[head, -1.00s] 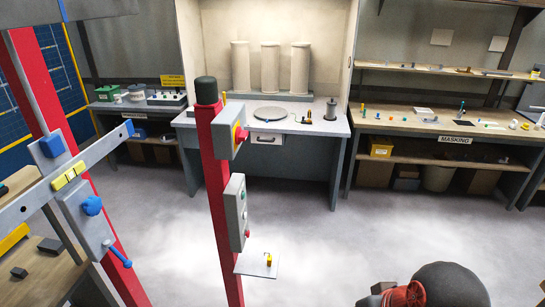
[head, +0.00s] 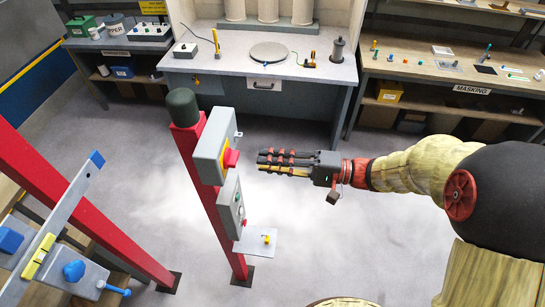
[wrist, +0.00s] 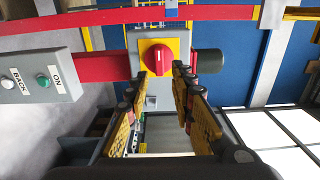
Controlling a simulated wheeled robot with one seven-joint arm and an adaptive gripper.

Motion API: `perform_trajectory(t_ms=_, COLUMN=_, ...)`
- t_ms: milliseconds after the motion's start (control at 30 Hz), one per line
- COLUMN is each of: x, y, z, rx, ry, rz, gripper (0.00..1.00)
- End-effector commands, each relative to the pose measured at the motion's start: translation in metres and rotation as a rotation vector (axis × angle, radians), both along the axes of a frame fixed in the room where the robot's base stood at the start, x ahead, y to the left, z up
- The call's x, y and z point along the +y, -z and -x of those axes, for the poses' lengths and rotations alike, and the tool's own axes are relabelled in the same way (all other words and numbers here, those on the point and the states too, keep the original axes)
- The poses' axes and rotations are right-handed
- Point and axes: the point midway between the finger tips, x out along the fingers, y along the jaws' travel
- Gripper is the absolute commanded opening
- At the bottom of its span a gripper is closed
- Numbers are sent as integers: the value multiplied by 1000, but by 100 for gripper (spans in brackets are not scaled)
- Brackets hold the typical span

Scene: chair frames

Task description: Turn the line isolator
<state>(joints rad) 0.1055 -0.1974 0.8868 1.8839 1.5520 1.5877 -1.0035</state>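The line isolator is a grey box (head: 211,143) with a yellow plate and a red knob (head: 231,158), on the upper part of a red post. My gripper (head: 262,160) is level with the knob and points left at it, with a small gap between. In the wrist view the red knob (wrist: 157,59) sits on its yellow plate (wrist: 172,46), just beyond my fingertips (wrist: 162,80). Its pale mark runs nearly upright in that picture. The fingers are apart and nothing is held between them.
A grey button box (head: 230,207) with ON and BACK labels in the wrist view is below the isolator. A small shelf (head: 262,241) with a yellow item juts out lower. A red frame (head: 90,205) stands left. Workbenches line the back; floor right of the post is clear.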

Motion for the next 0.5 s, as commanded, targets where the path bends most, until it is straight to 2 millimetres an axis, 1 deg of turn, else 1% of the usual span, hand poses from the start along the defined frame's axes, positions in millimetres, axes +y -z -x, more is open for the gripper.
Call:
perform_trajectory(t_ms=300, x=40, y=0, z=-1, rx=2, ry=-5, rz=4, gripper=24)
perform_trajectory(t_ms=500, x=61, y=3, z=-3, rx=-1, ry=-4, rz=4, gripper=24)
